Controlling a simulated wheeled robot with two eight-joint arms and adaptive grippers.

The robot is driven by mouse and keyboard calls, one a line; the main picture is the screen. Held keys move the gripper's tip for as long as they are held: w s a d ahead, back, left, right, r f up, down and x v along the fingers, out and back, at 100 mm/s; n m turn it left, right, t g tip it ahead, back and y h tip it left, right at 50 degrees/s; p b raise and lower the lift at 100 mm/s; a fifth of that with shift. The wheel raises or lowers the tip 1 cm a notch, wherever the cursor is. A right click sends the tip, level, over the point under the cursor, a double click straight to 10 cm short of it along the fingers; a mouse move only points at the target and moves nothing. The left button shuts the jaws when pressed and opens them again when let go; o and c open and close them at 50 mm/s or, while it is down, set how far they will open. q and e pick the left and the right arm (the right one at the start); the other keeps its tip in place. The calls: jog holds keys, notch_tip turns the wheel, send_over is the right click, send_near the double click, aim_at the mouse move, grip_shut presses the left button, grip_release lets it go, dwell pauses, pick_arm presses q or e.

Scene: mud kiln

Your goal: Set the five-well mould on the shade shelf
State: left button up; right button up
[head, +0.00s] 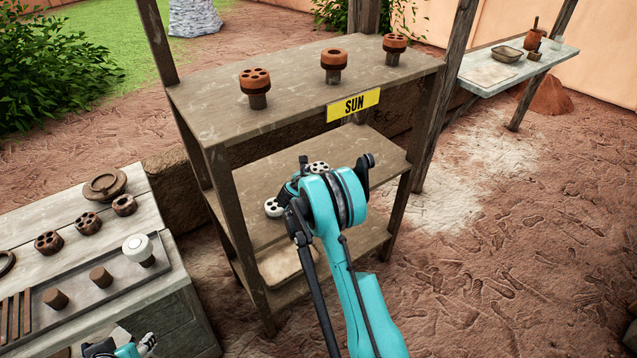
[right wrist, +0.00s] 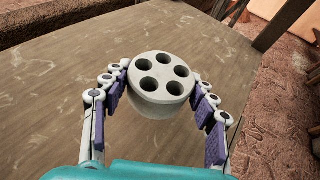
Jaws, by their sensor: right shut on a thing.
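The five-well mould (right wrist: 160,82) is pale grey and round, with five dark holes facing up. My right gripper (right wrist: 158,95) is shut around its sides in the right wrist view. In the head view a pale holed top (head: 319,168) shows just beyond the right gripper (head: 335,175), which partly hides it. The shaded lower shelf (head: 378,150) lies under the top board marked SUN; the mould is over it, and I cannot tell if they touch. My left gripper (head: 145,344) shows only in part at the bottom left; its jaws are unclear.
Several brown moulds stand on the top board (head: 215,115). Wooden posts (head: 420,150) flank the shelf. A bench (head: 165,300) with moulds is at left.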

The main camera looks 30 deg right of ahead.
jog(key=f+b, duration=0.2)
jog(key=f, duration=0.2)
jog(key=shift+w+f, duration=0.15)
jog(key=shift+w, duration=0.05)
jog(key=o, duration=1.1)
